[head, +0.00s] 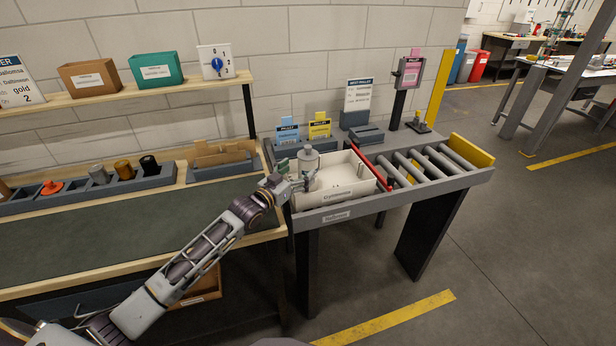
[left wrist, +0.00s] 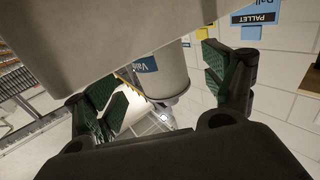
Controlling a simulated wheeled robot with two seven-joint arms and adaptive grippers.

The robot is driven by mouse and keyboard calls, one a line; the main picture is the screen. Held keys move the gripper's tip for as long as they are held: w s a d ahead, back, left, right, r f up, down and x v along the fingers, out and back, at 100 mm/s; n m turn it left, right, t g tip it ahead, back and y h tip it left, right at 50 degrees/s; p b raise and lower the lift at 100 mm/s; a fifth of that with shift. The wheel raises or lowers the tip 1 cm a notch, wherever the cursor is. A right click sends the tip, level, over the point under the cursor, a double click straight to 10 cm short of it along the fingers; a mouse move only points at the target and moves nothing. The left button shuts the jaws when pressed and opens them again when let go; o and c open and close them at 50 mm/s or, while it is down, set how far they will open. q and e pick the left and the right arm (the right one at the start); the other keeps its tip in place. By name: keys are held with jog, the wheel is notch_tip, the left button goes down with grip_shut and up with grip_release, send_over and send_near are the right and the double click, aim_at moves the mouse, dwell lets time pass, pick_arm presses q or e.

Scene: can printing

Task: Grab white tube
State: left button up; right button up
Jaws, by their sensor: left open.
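A whitish grey tube (head: 308,159) with a narrower top stands upright at the left end of a white tray (head: 341,194) on the grey stand. My left gripper (head: 301,178) is at the tray's near left side, close to the tube, with its jaws open. In the left wrist view, the pale tube (left wrist: 170,72) with a blue label shows between the two green-padded fingers of my gripper (left wrist: 160,84), with a gap at the right finger. A large pale shape hides its upper left part. My right gripper is not in view.
A red bar (head: 370,170) and a roller conveyor (head: 425,164) lie right of the tray. Blue (head: 287,134) and yellow (head: 320,129) cards stand behind it. A workbench (head: 110,225) with a green mat and a row of holders is at the left.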

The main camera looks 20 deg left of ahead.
aim_at(302, 168)
pick_arm(q)
jog(key=shift+w+d, duration=0.15)
jog(key=shift+w, duration=0.2)
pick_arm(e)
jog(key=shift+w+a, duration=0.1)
pick_arm(q)
jog(key=shift+w+d+r, duration=0.1)
jog(key=shift+w, duration=0.2)
jog(key=shift+x, duration=2.25)
jog(key=shift+d, duration=0.1)
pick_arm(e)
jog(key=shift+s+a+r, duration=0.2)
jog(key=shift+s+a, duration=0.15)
